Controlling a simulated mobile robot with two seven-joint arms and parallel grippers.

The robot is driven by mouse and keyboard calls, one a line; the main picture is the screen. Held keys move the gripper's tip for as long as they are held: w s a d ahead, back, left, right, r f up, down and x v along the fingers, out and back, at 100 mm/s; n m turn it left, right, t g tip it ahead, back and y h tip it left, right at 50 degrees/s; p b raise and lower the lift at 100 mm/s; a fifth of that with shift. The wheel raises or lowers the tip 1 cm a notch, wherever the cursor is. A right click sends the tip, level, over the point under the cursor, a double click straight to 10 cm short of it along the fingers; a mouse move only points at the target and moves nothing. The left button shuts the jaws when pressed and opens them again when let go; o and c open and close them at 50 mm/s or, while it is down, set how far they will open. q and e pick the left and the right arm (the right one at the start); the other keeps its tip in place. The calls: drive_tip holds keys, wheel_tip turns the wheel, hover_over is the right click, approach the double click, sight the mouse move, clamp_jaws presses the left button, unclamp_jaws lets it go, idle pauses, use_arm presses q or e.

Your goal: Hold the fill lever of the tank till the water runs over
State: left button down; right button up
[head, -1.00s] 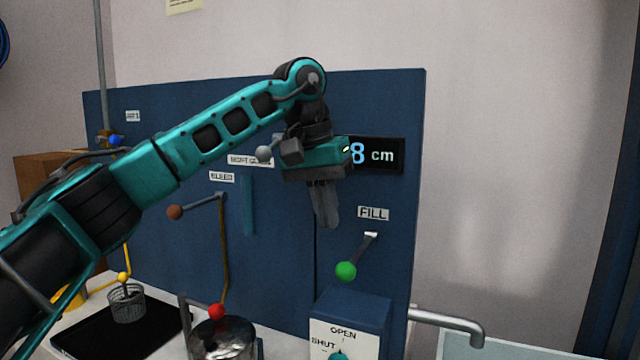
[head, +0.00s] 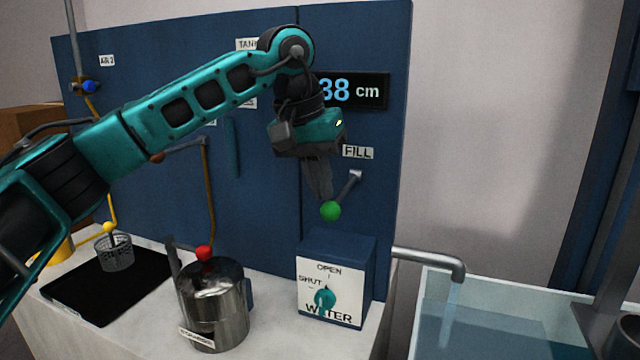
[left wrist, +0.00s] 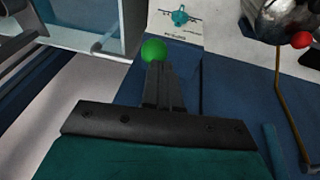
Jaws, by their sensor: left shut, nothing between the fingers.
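The fill lever is a grey rod with a green ball (head: 330,211) on its end, slanting down and left from below the FILL label (head: 358,152) on the blue panel. My left gripper (head: 324,196) is shut and empty, pointing down, with its fingertips at the green ball from above. In the left wrist view the green ball (left wrist: 154,51) sits right at the fingertips (left wrist: 157,66); it looks like contact. The display (head: 352,91) reads 38 cm, its left edge partly covered by my arm. Water runs from the spout (head: 455,268) into a clear basin (head: 429,292). My right gripper is not in view.
Below the lever stands a blue box with a teal WATER knob (head: 325,298). A steel pot (head: 214,305) with a red knob is left of it. A black mat (head: 85,295) with a wire basket (head: 115,252) lies farther left.

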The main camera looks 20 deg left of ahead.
use_arm(q)
wheel_tip(320, 180, down, 6)
drive_tip(key=t+b, duration=0.4)
drive_tip(key=b, duration=0.4)
drive_tip(key=shift+s+b, duration=0.25)
drive_tip(key=shift+b, duration=0.15)
use_arm(e)
wheel_tip(320, 180, down, 5)
drive_tip(key=a+y, duration=0.1)
drive_tip(key=a, duration=0.2)
drive_tip(key=shift+w+f, duration=0.2)
drive_tip(key=shift+w, duration=0.25)
use_arm(q)
drive_tip(key=shift+f, duration=0.1)
drive_tip(key=shift+f, duration=0.2)
use_arm(e)
drive_tip(key=shift+s+f, duration=0.15)
idle(1.7)
